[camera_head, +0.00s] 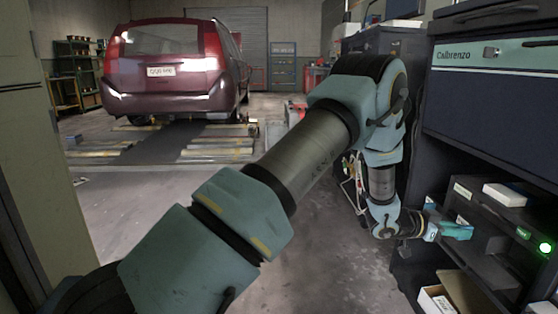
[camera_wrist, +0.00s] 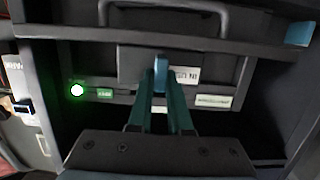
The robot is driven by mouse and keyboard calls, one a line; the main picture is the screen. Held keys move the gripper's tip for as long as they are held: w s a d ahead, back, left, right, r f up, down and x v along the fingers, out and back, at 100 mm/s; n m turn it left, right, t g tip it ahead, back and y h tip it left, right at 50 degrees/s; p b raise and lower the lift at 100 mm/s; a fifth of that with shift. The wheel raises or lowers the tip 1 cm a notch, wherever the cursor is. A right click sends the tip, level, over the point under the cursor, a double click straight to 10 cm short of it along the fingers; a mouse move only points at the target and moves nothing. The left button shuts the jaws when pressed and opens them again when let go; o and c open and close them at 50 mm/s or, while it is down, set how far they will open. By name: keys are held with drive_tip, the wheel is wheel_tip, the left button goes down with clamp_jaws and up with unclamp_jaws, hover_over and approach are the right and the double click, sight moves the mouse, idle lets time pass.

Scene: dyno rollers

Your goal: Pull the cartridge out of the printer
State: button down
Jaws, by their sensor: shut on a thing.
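The printer (camera_head: 498,238) is a dark unit on a cabinet shelf at the right of the head view, with a lit green button. In the wrist view its dark front (camera_wrist: 215,75) fills the middle, with the glowing button at left and pale labels. My gripper (camera_head: 470,231) is at the printer's front.
A white box (camera_head: 505,194) lies on top of the printer. An open carton (camera_head: 437,299) stands below, near the shelf's front. The dark cabinet (camera_head: 490,105) overhangs the printer. The floor left of my arm is clear up to the red car (camera_head: 165,65) on rollers.

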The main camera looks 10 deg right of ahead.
drive_tip(key=shift+w+a+p, duration=0.15)
drive_tip(key=shift+a+p, duration=0.45)
drive_tip(key=shift+a, duration=2.2)
drive_tip(key=shift+r+p, duration=0.45)
drive_tip(key=shift+r, duration=0.3)
drive_tip(key=shift+a, duration=0.1)
drive_tip(key=a+p, duration=0.2)
drive_tip(key=a, duration=1.2)
drive_tip(key=shift+w+a, duration=0.35)
drive_tip(key=shift+w, duration=0.1)
drive_tip(key=shift+f, duration=0.1)
